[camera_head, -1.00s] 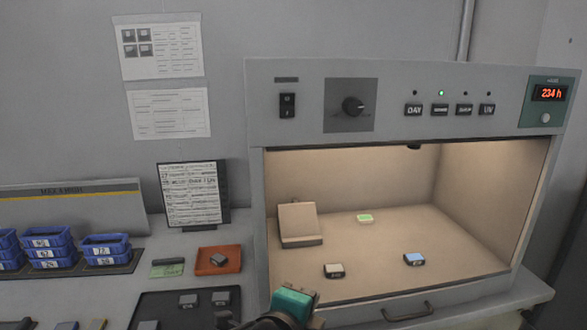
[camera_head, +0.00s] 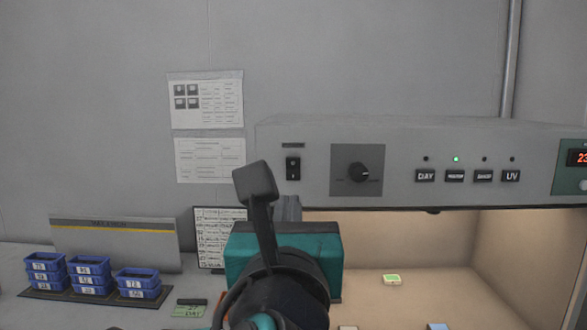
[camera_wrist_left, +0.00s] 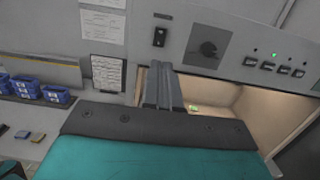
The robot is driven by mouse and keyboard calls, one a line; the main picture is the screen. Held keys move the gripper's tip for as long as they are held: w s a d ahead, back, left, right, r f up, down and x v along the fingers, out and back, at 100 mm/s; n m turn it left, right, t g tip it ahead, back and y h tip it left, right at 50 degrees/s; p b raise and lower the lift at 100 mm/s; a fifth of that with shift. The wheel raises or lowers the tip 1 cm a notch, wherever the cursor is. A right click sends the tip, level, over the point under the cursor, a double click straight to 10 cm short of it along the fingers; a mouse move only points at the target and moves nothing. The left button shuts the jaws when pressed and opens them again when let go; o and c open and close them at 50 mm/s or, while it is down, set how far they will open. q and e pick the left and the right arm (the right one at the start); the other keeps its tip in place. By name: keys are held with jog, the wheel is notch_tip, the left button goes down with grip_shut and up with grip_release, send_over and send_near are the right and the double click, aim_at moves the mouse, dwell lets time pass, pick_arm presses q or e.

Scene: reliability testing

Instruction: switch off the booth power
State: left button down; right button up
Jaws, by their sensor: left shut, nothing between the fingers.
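The light booth's grey front panel (camera_head: 400,190) carries a black rocker power switch (camera_head: 293,168) at its left end, also visible in the left wrist view (camera_wrist_left: 159,37). A green indicator (camera_head: 456,159) is lit and the booth interior (camera_head: 440,250) glows warm. My left gripper (camera_head: 288,203), with a teal body, is in front of the booth's left side. Its fingers are shut and empty, and sit below the switch in both views. In the left wrist view the fingertips (camera_wrist_left: 160,66) show apart from the switch in the picture. The right gripper is out of view.
A round knob (camera_head: 359,173) and a row of labelled buttons (camera_head: 454,176) are right of the switch. Blue bins (camera_head: 138,284) stand at the left. A list stand (camera_head: 207,235) is partly behind my gripper.

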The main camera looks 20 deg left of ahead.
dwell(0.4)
pick_arm(q)
send_near(291, 164)
jog(key=x, duration=0.6)
jog(key=shift+w+a, duration=0.1)
jog(key=shift+w, duration=0.3)
jog(key=shift+r, duration=0.1)
